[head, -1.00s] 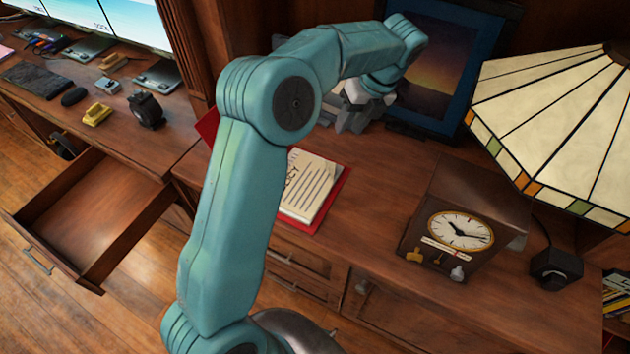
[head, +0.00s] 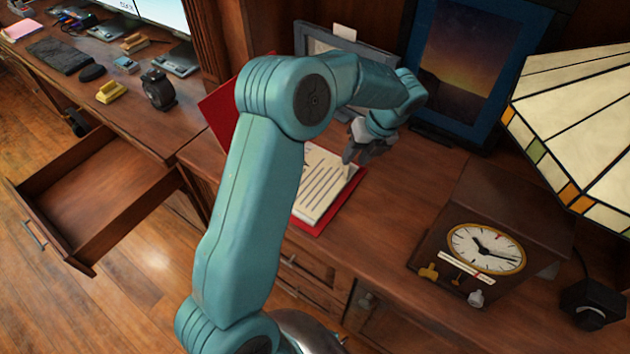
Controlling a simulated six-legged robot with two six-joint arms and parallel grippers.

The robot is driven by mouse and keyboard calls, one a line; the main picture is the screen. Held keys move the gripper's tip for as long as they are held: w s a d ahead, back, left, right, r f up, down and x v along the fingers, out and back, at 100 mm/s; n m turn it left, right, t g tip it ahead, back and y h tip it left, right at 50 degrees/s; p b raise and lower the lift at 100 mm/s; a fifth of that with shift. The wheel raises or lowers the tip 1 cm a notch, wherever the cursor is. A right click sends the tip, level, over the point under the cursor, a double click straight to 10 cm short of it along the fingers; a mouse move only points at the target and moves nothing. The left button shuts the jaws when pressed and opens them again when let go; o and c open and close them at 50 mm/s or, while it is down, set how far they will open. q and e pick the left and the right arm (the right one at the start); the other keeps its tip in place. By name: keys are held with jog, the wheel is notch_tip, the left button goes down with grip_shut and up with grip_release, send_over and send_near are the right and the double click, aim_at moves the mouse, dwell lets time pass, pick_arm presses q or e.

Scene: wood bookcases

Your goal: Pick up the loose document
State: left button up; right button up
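The loose document (head: 323,185) is a cream sheet with dark lines of writing. It lies on a red folder (head: 338,211) on the wooden desk. My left arm crosses in front and hides the document's left part. My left gripper (head: 349,158) points down at the document's upper right edge. Its fingers look slightly apart, but they are small and I cannot tell whether they touch the paper. My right gripper is not in view.
A clock (head: 485,250) and a stained-glass lamp (head: 585,120) stand at the right. Framed pictures (head: 465,60) stand behind the gripper. An open drawer (head: 95,205) juts out at the left. Bare desk (head: 410,190) lies between folder and clock.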

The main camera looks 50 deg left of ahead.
aim_at(348, 172)
pick_arm(q)
jog(key=shift+s+f, duration=0.15)
jog(key=shift+s, duration=0.1)
jog(key=shift+w+x, duration=0.2)
jog(key=shift+x, duration=1.1)
jog(key=shift+w+x, duration=0.2)
jog(key=shift+x, duration=1.1)
jog(key=shift+d+f, duration=0.1)
jog(key=shift+f, duration=0.05)
grip_shut()
